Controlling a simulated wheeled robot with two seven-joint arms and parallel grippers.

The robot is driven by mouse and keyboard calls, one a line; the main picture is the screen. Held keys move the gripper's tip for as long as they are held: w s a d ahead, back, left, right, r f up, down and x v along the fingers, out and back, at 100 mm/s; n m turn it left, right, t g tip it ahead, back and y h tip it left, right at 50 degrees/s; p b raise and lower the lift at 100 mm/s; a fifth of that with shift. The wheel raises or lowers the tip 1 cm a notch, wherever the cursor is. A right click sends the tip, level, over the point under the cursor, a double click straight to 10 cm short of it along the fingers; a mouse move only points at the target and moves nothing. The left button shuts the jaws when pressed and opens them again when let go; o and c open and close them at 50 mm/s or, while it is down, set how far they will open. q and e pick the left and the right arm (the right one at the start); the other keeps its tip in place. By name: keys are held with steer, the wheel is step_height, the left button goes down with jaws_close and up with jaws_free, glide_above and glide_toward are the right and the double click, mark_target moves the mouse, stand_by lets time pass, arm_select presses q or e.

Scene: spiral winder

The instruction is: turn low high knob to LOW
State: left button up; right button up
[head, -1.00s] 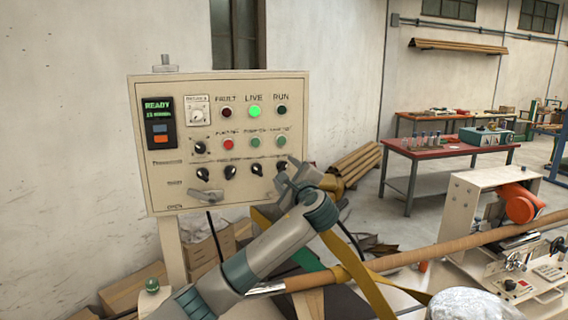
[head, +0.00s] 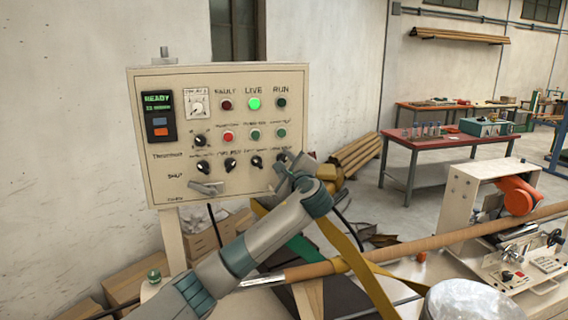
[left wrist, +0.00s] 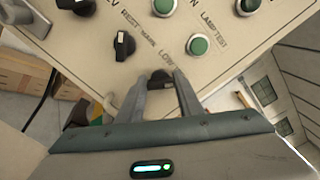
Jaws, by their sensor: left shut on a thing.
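The low high knob (left wrist: 160,80) is a small black knob under the "LOW" lettering in the left wrist view. It sits at the right end of the bottom knob row on the cream control panel (head: 235,187). My left gripper (left wrist: 162,88) has its two grey fingers on either side of this knob and is shut on it. The fingers and the low viewing angle hide most of the knob, so its pointer direction cannot be told. In the head view my left gripper (head: 285,165) reaches the panel's lower right corner. My right gripper is not in view.
A neighbouring black knob (left wrist: 124,44) and a green button (left wrist: 198,45) are close to the fingers. The live lamp (head: 254,104) glows green. A yellow strap (head: 342,243) and a long brown tube (head: 420,246) lie right of my arm.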

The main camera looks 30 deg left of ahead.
arm_select(q)
steer(key=n+b, duration=1.3)
steer(key=n, duration=0.1)
steer(key=shift+f+b, duration=0.35)
steer(key=shift+b, duration=0.05)
stand_by(0.4)
steer(key=o, duration=1.1)
steer(key=shift+r, duration=0.1)
